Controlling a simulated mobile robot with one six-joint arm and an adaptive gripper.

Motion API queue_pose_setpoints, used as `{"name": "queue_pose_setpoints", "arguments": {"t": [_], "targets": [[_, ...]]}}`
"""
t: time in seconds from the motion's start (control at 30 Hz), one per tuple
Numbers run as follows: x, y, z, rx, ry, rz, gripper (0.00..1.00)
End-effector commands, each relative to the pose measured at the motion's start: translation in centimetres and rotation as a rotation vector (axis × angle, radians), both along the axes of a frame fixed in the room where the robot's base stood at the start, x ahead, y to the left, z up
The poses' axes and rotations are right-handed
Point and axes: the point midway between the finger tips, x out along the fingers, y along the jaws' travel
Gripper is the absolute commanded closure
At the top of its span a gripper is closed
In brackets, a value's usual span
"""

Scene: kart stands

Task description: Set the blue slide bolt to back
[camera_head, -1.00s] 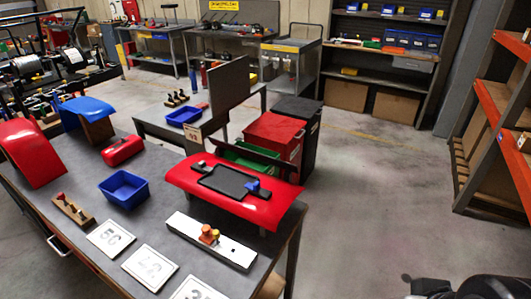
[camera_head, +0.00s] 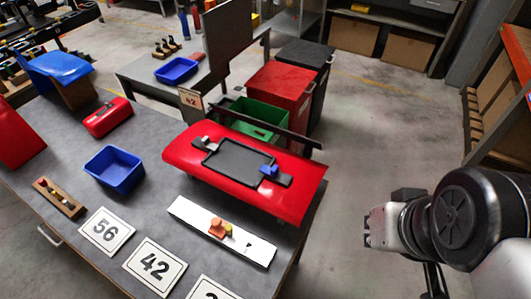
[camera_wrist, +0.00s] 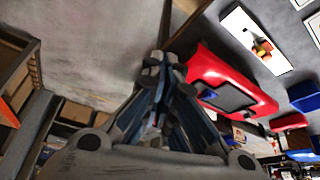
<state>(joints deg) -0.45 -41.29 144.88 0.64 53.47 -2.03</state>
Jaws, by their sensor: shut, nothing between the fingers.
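The blue slide bolt (camera_head: 268,171) is a small blue block at the right end of a black plate (camera_head: 240,160) on the red body panel (camera_head: 300,190). A small grey block (camera_head: 207,142) sits at the plate's left end. The panel lies on the near table and also shows in the wrist view (camera_wrist: 257,97), right of my gripper. My gripper (camera_wrist: 161,62) is shut and empty in the wrist view, well apart from the panel. In the head view my arm is at the right, over the floor, clear of the table.
A white board (camera_head: 190,213) with an orange knob (camera_head: 219,228) lies in front of the panel. Red (camera_head: 275,90) and green (camera_head: 250,118) bins stand behind. Floor at right is open.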

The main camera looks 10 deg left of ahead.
Motion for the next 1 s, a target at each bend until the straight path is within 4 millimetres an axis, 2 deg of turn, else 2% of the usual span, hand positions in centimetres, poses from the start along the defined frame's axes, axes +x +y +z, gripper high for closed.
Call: {"name": "queue_pose_setpoints", "arguments": {"t": [0.17,0.3,0.4,0.57,0.7,0.9,1.0], "targets": [[4.2,2.6,2.3,-0.008,0.037,0.195,1.00],[9.0,6.0,3.5,-0.014,0.062,0.415,1.00],[12.3,8.7,3.5,-0.018,0.070,0.567,1.00],[17.2,13.5,2.3,-0.024,0.077,0.805,1.00],[20.5,17.5,0.2,-0.029,0.073,0.985,1.00],[22.9,21.2,-2.7,-0.035,0.062,1.148,1.00],[23.3,22.0,-3.4,-0.038,0.058,1.186,1.00]]}}
